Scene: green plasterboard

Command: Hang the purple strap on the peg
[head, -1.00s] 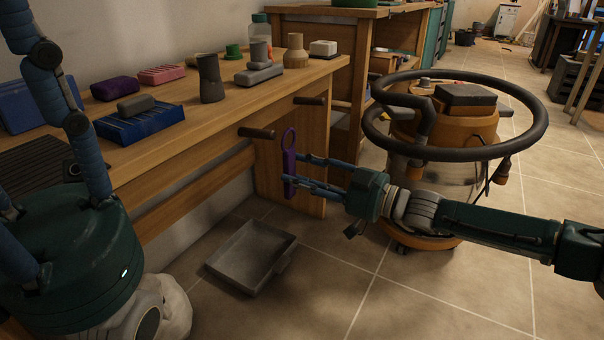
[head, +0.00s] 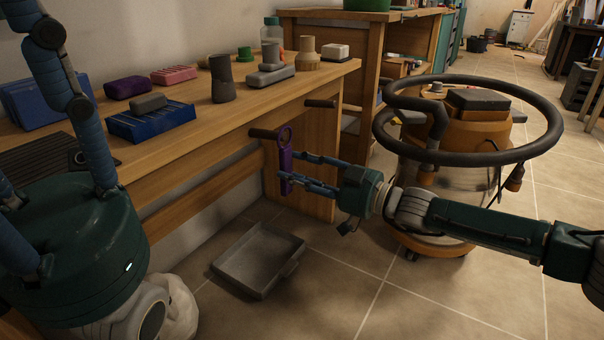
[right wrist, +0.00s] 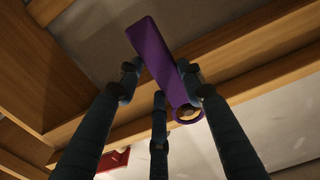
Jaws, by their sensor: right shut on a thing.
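The purple strap (head: 285,162) hangs upright with its ring at the top, in front of the workbench's end. My right gripper (head: 289,172) is shut on the strap's body below the ring.
A second peg (head: 320,103) is farther along the bench. Blocks and cylinders stand on the bench top (head: 190,140). A grey tray (head: 258,260) lies on the floor below. An orange vacuum with a black hose (head: 465,150) stands close behind my right arm.

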